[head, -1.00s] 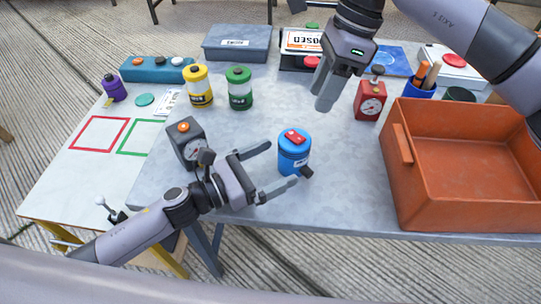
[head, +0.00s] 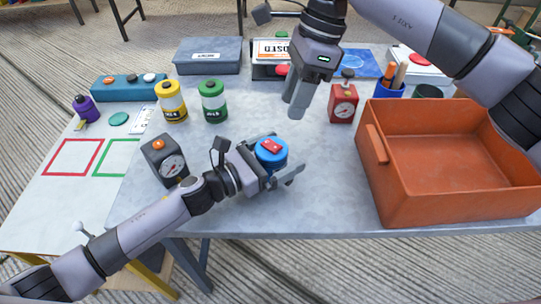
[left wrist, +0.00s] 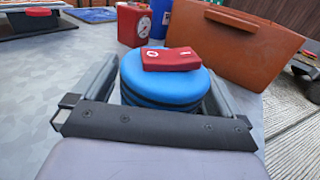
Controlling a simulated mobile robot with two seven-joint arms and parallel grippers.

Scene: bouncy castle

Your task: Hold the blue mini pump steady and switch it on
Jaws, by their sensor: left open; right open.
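The blue mini pump (head: 271,149) stands upright on the grey table, with a red rocker switch (head: 270,145) on its top. My left gripper (head: 287,158) is open around the pump, one finger on each side. In the left wrist view the pump (left wrist: 165,80) sits between the two fingers, close to the palm, and its red switch (left wrist: 171,59) carries a white 0 and 1. Whether the fingers touch it I cannot tell. My right gripper (head: 296,98) hangs above the table behind the pump, fingers pointing down, open and empty.
An orange bin (head: 375,185) stands at the right. A dark gauge box (head: 163,160) is left of the pump, and a red gauge box (head: 343,103) is behind it. Yellow (head: 171,102) and green (head: 212,101) canisters stand at the back left. The table's front edge is near.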

